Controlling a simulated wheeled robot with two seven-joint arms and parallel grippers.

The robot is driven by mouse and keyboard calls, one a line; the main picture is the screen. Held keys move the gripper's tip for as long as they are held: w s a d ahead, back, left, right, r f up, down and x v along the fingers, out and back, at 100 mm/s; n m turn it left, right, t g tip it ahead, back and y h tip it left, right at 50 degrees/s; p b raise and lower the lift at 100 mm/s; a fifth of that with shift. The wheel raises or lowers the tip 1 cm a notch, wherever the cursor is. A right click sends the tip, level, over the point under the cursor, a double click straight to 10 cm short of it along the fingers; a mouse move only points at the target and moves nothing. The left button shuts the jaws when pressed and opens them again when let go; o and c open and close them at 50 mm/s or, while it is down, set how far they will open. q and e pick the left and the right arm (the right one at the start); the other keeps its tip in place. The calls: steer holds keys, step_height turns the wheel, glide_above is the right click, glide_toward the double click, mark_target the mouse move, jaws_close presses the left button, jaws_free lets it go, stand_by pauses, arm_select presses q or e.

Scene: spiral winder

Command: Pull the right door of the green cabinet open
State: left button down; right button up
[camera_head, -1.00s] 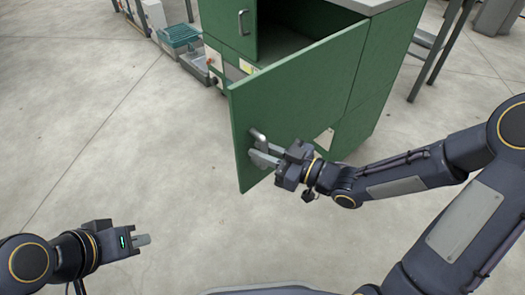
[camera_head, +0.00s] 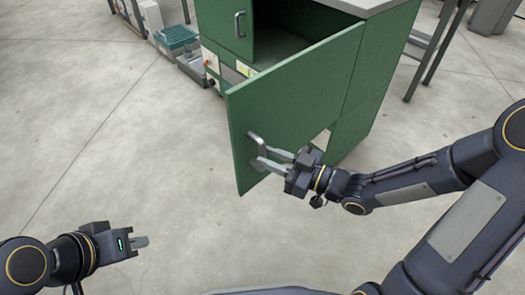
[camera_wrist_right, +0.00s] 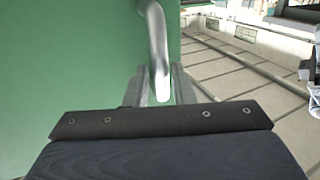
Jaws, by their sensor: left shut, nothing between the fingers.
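The green cabinet (camera_head: 385,70) stands at the top centre. Its right door (camera_head: 300,95) is swung well out toward me, and the dark inside shows behind it. The door's grey bar handle (camera_head: 254,143) is near the door's free edge. My right gripper (camera_head: 266,157) is at this handle with its fingers spread. In the right wrist view, the handle (camera_wrist_right: 156,45) reaches down between the two fingers, with a gap visible beside it. My left gripper (camera_head: 144,241) is shut and empty over the floor at the lower left, away from the cabinet.
The cabinet's left door (camera_head: 226,22) is closed and has its own handle (camera_head: 240,24). A teal crate (camera_head: 176,38) and other equipment stand at the back left. Metal legs (camera_head: 437,50) stand right of the cabinet. The floor (camera_head: 130,150) left of the open door is clear.

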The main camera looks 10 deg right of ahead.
steer(key=p+v, duration=0.1)
steer(key=v, duration=0.4)
stand_by(0.4)
steer(key=d+m+h, duration=0.8)
steer(key=d+h, duration=0.6)
steer(key=s+a+r+m+g+y, duration=0.1)
steer(key=s+a+m+g, duration=0.1)
steer(key=s, duration=0.5)
steer(key=s+a+r+m+g+y, duration=0.1)
steer(key=s+a+r+m+g, duration=0.15)
steer(key=s, duration=0.45)
step_height(320, 180, up, 32)
steer(key=s+p, duration=0.1)
steer(key=p, duration=3.1)
steer(key=shift+f+y, duration=0.25)
steer(key=shift+y, duration=0.15)
